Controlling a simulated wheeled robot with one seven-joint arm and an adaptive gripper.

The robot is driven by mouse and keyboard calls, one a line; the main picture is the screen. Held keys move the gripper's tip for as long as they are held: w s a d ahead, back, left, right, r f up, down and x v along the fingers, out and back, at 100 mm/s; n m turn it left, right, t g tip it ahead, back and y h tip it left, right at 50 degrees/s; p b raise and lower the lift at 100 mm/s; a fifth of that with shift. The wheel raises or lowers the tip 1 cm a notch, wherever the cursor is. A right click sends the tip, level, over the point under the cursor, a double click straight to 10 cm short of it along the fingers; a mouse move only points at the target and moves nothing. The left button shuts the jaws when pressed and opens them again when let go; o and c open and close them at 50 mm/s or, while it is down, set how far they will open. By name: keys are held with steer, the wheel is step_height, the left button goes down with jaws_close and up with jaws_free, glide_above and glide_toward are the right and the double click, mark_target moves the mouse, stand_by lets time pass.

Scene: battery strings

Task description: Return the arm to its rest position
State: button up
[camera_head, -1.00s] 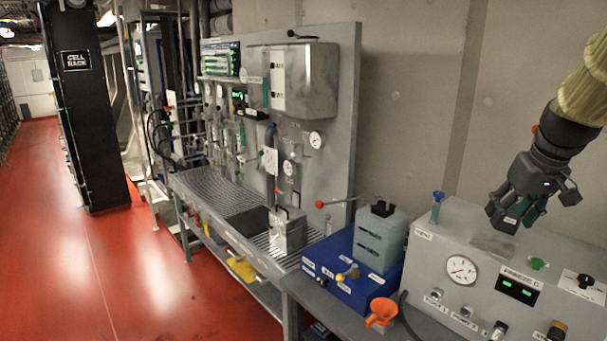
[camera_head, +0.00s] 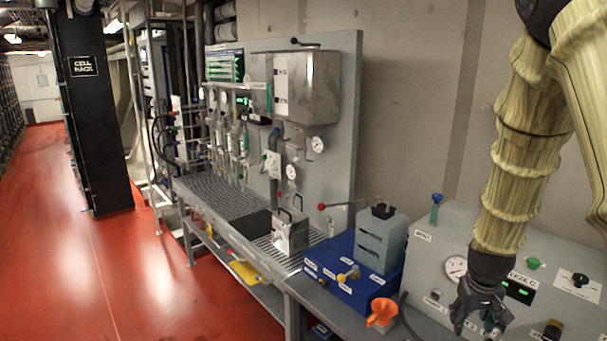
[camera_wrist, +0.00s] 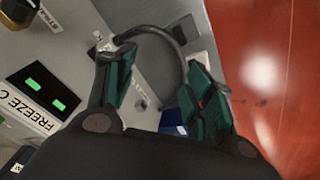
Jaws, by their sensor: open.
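My gripper (camera_head: 488,322) is at the lower right of the head view, in front of the grey instrument box, with my arm reaching down from the upper right. Its fingers point down and hold nothing that I can see. In the wrist view my gripper (camera_wrist: 162,95) shows two green-padded fingers spread apart, with a dark cable (camera_wrist: 165,38) visible behind the gap. The arm hides part of the grey box's front.
The grey box (camera_head: 425,262) has a gauge, knobs and a green display (camera_wrist: 45,92). Open red floor (camera_head: 60,270) lies at the left.

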steer(key=s+a+f, duration=0.2)
steer(key=s+f, duration=0.2)
steer(key=f, duration=0.3)
steer(key=s+a+f+g, duration=0.15)
steer(key=s+f, duration=0.25)
steer(key=f, duration=0.4)
steer(key=s+a+f, duration=0.3)
steer(key=s+f, duration=0.1)
steer(key=f, duration=0.3)
steer(key=s+a+f+y, duration=0.1)
steer(key=s+a+f, duration=0.3)
steer(key=s, duration=0.3)
steer(key=s+a+f, duration=0.3)
steer(key=s+f, duration=0.2)
steer(key=s, duration=0.2)
steer(key=s+a+f+y, duration=0.1)
steer(key=s+a+f, duration=0.3)
steer(key=s, duration=0.4)
step_height(320, 180, down, 12)
steer(key=b, duration=1.2)
steer(key=shift+w+d+g, duration=0.3)
steer(key=shift+g, duration=0.05)
steer(key=shift+r, duration=0.1)
steer(key=shift+c, duration=0.2)
